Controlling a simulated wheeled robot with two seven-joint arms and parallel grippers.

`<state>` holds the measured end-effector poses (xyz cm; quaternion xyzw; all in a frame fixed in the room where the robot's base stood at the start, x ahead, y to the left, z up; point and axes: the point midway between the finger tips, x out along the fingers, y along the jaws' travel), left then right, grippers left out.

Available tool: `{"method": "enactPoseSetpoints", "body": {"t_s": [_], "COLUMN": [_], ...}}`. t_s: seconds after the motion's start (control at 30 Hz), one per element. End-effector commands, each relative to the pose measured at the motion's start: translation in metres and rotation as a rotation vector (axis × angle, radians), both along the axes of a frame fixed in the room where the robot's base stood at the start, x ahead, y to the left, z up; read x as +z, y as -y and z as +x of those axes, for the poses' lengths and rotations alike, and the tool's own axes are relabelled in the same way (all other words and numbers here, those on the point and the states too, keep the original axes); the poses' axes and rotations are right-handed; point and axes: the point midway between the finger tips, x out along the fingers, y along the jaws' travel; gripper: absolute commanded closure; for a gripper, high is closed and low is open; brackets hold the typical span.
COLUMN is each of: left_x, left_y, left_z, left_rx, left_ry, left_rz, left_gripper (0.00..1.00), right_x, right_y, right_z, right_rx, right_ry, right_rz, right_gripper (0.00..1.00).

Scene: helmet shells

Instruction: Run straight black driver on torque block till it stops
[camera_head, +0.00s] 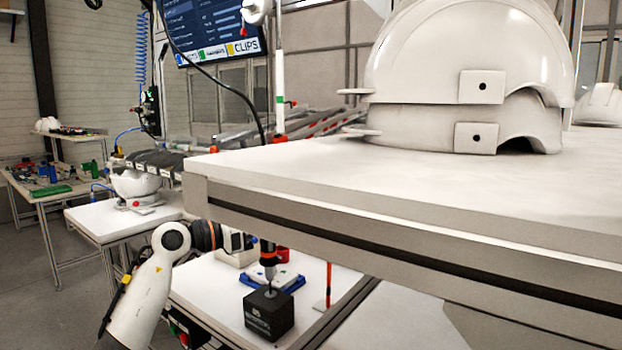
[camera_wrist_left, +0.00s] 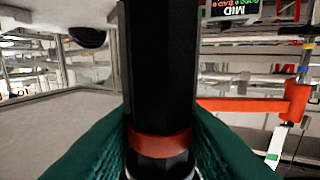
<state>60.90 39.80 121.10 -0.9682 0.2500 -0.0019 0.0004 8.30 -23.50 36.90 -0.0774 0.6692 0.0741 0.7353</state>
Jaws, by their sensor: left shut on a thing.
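The black torque block (camera_head: 268,314) sits on the low white table in the head view, with light lettering on its front. The straight black driver (camera_head: 267,262) stands roughly upright above it, its tip at the block's top. My left gripper (camera_head: 254,243) is shut around the driver's upper body. In the left wrist view, the driver (camera_wrist_left: 160,65) is a dark cylinder with an orange ring, pressed between the green pads of my left gripper (camera_wrist_left: 160,140). My right gripper is out of view.
A large white tabletop (camera_head: 400,200) with stacked white helmet shells (camera_head: 470,65) overhangs closely at right. A blue fixture (camera_head: 272,280) lies behind the block, and a red upright rod (camera_head: 328,285) stands to its right. Another helmet shell (camera_head: 135,184) rests on a table at left.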

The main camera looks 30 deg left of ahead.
Motion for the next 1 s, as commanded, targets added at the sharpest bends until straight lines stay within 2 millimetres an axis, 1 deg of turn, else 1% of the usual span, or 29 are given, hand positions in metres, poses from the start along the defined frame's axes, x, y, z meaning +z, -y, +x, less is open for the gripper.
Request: {"method": "enactPoseSetpoints", "body": {"t_s": [0.03, 0.13, 0.6, 0.67, 1.0], "left_x": [-0.004, 0.003, 0.052, 0.057, 0.059], "left_y": [0.001, 0.001, 0.000, 0.000, 0.000], "left_z": [0.001, 0.001, 0.000, 0.000, 0.000], "left_rx": [-0.002, -0.002, 0.000, 0.000, 0.000], "left_ry": [-0.014, -0.014, -0.007, -0.005, -0.003], "left_rz": [0.003, 0.003, 0.003, 0.001, -0.001], "left_gripper": [1.00, 1.00, 1.00, 1.00, 1.00], "right_x": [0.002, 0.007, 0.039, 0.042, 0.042], "right_y": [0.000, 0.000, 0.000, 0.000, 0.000], "right_z": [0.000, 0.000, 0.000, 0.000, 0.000], "right_rx": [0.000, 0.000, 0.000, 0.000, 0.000], "right_ry": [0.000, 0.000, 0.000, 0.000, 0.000], "right_rz": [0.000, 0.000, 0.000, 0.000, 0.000], "right_gripper": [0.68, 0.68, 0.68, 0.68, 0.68]}}
